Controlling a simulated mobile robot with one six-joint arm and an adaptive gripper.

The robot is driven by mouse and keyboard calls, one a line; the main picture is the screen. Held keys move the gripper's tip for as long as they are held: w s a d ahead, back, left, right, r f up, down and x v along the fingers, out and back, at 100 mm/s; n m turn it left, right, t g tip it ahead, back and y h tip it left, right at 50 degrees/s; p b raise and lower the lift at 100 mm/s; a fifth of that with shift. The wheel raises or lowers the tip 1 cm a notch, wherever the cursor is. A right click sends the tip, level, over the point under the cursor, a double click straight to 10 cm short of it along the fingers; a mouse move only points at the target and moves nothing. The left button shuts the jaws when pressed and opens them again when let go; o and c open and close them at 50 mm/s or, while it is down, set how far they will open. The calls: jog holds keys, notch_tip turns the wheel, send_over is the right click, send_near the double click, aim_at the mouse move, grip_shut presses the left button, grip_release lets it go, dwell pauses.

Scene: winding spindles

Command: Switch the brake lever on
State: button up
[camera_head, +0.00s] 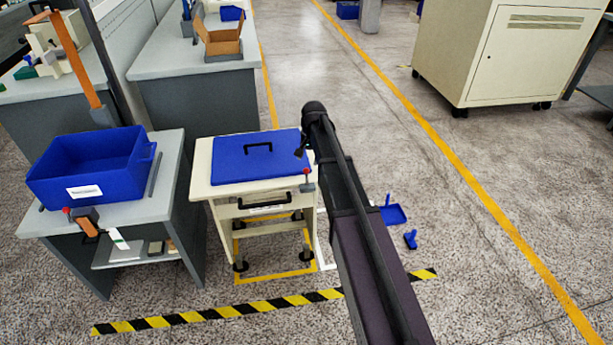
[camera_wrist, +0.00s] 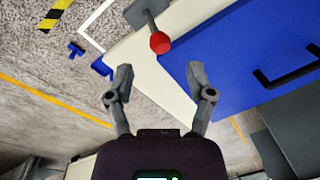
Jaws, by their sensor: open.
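The brake lever (camera_head: 307,182) is a short grey rod with a red knob at the right front edge of the cream cart (camera_head: 201,182). In the wrist view the red knob of the brake lever (camera_wrist: 160,42) sits just beyond my fingertips, roughly centred between them, with the grey rod running up and left. My gripper (camera_wrist: 160,76) is open and empty, apart from the knob. In the head view my gripper (camera_head: 302,144) is small and partly hidden by my arm, above the cart's right side. I cannot tell the lever's on or off position.
A blue lid with a black handle (camera_head: 257,168) covers the cart top. A grey bench with a blue bin (camera_head: 95,170) stands close on the left. A blue dustpan (camera_head: 393,215) and small brush (camera_head: 410,239) lie on the floor right of the cart.

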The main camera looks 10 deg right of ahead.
aim_at(306, 170)
jog(key=shift+w+a+f+b, duration=0.1)
jog(key=shift+a+f+b, duration=0.05)
jog(key=shift+f+b, duration=1.35)
jog(key=shift+w+a+f+b, duration=0.1)
jog(key=shift+a+f+b, duration=0.05)
jog(key=shift+f+b, duration=1.35)
jog(key=shift+f, duration=0.15)
grip_shut()
